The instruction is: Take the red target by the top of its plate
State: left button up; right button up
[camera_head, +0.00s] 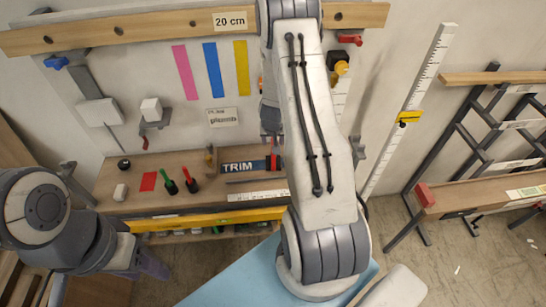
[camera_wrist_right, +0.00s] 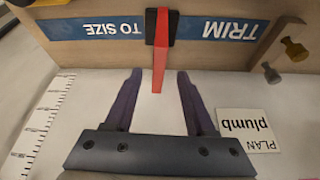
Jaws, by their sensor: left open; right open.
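The red target (camera_wrist_right: 159,60) is a narrow red upright plate on a black foot, standing by the blue "TRIM TO SIZE" strip. In the head view a small part of it (camera_head: 274,162) shows beside my right arm, which hides the rest. My right gripper (camera_wrist_right: 158,80) is open, with its two purple fingers on either side of the plate's top end. Gaps show on both sides, and I see no contact. My left gripper (camera_head: 148,264) is low at the left in the head view, away from the target; its fingers are partly hidden.
A "plumb" card (camera_wrist_right: 247,130) is on the wall beside my right gripper. A yellow level (camera_head: 200,220) runs along the bench front. A rack (camera_head: 480,190) stands right.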

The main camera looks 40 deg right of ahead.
jog(key=x, duration=0.2)
jog(key=shift+w+d+f, duration=0.1)
jog(key=shift+f, duration=0.2)
jog(key=p+x, duration=0.1)
jog(key=x, duration=0.2)
jog(key=shift+d+f+p, duration=0.15)
jog(key=shift+f+p, duration=0.2)
jog(key=shift+p, duration=0.05)
jog(key=shift+w+d+f, duration=0.1)
jog(key=shift+w+f, duration=0.1)
jog(key=shift+f, duration=0.45)
grip_shut()
jog(key=shift+r, duration=0.1)
dwell(0.3)
